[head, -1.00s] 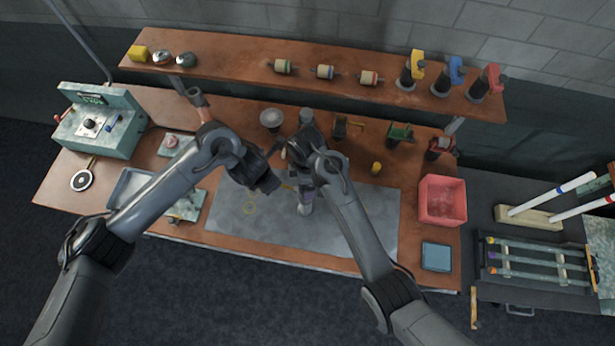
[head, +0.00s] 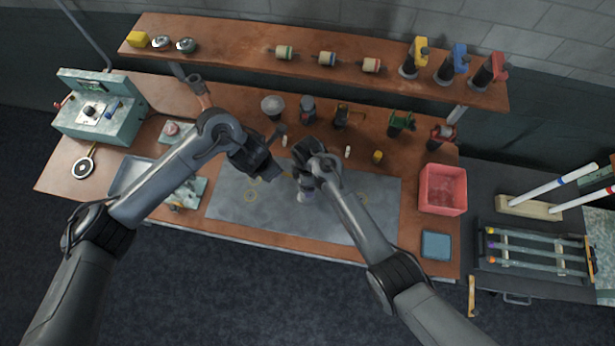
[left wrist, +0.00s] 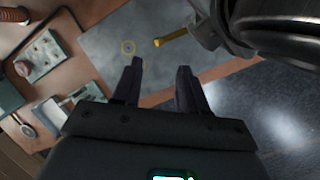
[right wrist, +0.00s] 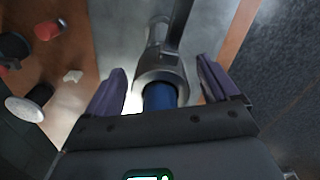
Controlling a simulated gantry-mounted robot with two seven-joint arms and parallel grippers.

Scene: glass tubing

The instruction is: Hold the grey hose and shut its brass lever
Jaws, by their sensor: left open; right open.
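A grey metal fitting (right wrist: 160,62) with a blue band (right wrist: 160,97), which I take for the grey hose's body, lies between my right gripper's fingers in the right wrist view. My right gripper (right wrist: 162,66) is open around it; contact cannot be told. In the head view my right gripper (head: 303,180) hides most of the fitting over the grey mat (head: 235,195). A thin brass lever (left wrist: 171,39) juts from beside the grey bodies in the left wrist view. My left gripper (left wrist: 160,66) is open and empty, apart from the lever; it also shows in the head view (head: 268,172).
A pink bin (head: 442,190) and blue tray (head: 436,245) stand right of the mat. Green (head: 400,122) and red (head: 441,136) tools stand behind. A teal machine (head: 98,108) is at left. The mat's left and right parts are clear.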

